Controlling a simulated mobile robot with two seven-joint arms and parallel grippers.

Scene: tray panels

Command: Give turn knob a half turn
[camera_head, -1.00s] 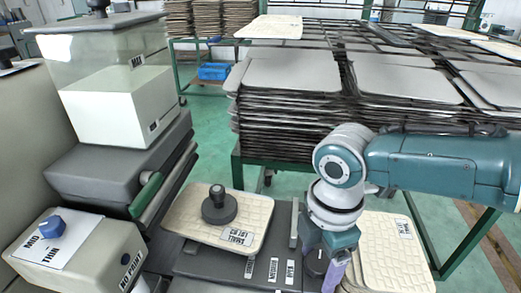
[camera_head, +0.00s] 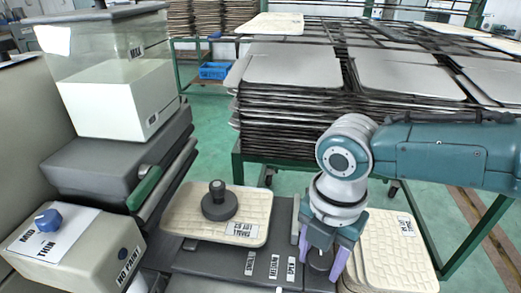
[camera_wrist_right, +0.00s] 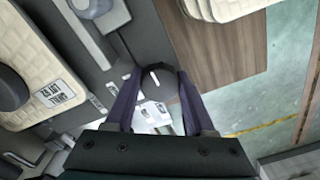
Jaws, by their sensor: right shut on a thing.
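The turn knob (camera_head: 319,262) is a dark round knob on the dark grey base panel, at the lower right of the head view. My right gripper (camera_head: 322,258) points down at it, with one purple finger on each side, shut on it. In the right wrist view the dark knob (camera_wrist_right: 158,78) shows between the two purple fingertips (camera_wrist_right: 157,88). My left gripper is not in view.
Labels (camera_head: 273,267) lie left of the knob. A cream tray panel (camera_head: 185,215) carries a black knobbed disc (camera_head: 219,203). More cream panels (camera_head: 390,250) lie close on the right. A box with a blue knob (camera_head: 47,220) stands left. A rack of stacked trays (camera_head: 290,120) is behind.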

